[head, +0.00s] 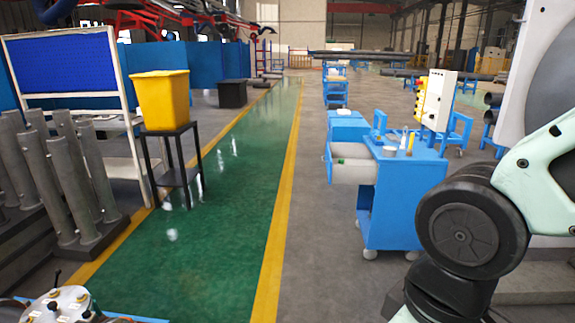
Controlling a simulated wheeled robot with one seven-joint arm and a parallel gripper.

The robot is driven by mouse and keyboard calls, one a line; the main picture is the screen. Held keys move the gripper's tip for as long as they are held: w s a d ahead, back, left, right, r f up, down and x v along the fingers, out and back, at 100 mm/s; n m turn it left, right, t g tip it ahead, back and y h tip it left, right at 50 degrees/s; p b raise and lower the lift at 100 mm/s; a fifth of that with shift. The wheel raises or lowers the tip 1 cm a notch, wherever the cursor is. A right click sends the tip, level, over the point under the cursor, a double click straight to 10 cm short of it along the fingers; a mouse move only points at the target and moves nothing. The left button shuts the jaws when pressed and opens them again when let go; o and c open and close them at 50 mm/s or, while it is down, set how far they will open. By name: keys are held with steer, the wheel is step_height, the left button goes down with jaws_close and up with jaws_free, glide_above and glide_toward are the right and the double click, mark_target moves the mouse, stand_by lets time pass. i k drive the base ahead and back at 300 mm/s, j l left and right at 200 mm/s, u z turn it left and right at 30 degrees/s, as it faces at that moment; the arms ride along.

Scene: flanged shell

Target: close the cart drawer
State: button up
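The blue cart (393,220) stands on casters right of the middle in the head view. Its drawer (352,166) is pulled out toward the left, with a pale grey side and a blue front panel at its left end. A small green item (341,161) shows at the drawer's edge. On the cart's top are small containers, a yellow tool and an upright control box (435,100) with buttons. My arm shows at the right, in front of and apart from the cart. My gripper is not in view.
A green walkway with yellow edge lines (273,235) runs clear down the middle. At left are a yellow bin (161,99) on a black stand (173,166), a blue-panelled rack (67,63) and grey upright cylinders (77,180). Grey floor is free left of the cart.

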mark_target(359, 167)
steer(key=i, duration=2.6)
steer(key=i+l+u, duration=0.1)
steer(key=i+u, duration=0.25)
steer(key=i, duration=0.2)
